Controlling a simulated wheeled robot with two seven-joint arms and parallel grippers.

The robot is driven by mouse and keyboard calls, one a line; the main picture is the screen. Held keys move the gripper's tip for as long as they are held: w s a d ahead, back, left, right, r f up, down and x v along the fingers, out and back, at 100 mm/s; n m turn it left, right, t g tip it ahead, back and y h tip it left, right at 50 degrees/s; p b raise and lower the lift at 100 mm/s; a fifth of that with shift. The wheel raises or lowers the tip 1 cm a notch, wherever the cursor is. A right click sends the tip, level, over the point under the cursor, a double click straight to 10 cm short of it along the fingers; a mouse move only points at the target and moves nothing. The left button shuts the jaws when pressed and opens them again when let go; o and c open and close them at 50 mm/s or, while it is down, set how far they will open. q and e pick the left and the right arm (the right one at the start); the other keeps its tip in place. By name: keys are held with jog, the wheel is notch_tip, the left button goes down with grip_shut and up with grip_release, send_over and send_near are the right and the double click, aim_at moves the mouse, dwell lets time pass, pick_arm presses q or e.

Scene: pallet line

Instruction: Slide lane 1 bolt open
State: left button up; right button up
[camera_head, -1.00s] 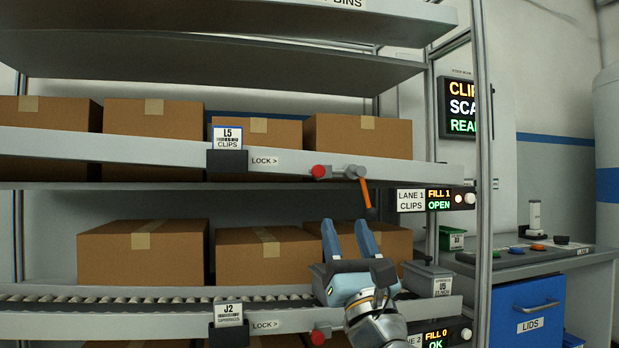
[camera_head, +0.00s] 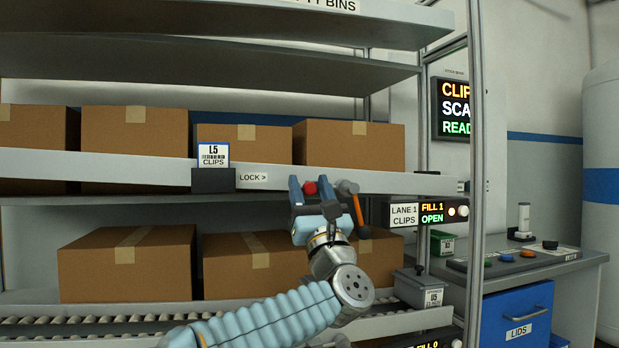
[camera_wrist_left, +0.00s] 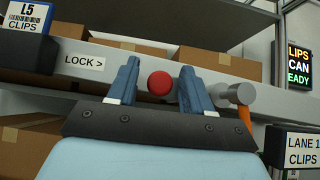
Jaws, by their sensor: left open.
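The lane 1 bolt shows as a red round knob (camera_head: 310,188) on the upper shelf's front rail, right of the "LOCK >" label (camera_head: 253,177). A grey fitting (camera_head: 347,187) with a hanging orange handle (camera_head: 357,209) is just right of it. My left gripper (camera_head: 315,186) is open, its two blue fingers on either side of the knob. In the left wrist view the red knob (camera_wrist_left: 160,83) sits between the fingertips, with visible space on both sides. I cannot tell whether the fingers reach its depth. My right gripper is not in view.
The lane 1 display (camera_head: 432,212) reads "FILL 1 OPEN", right of the handle. Cardboard boxes (camera_head: 348,146) stand on the shelf behind the rail, and more boxes (camera_head: 125,263) stand below. A metal upright (camera_head: 475,200) rises at the right.

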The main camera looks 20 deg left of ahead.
pick_arm(q)
jog(key=shift+w+r, duration=0.1)
jog(key=shift+w, duration=0.05)
grip_shut()
jog(key=s+a+b, duration=0.1)
jog(key=a+b, duration=0.1)
jog(key=b, duration=0.1)
jog(key=s+a+b, duration=0.1)
jog(key=a+b, duration=0.1)
jog(key=shift+s+a, duration=0.1)
jog(key=shift+s, duration=0.25)
grip_release()
jog(key=shift+s+a, duration=0.1)
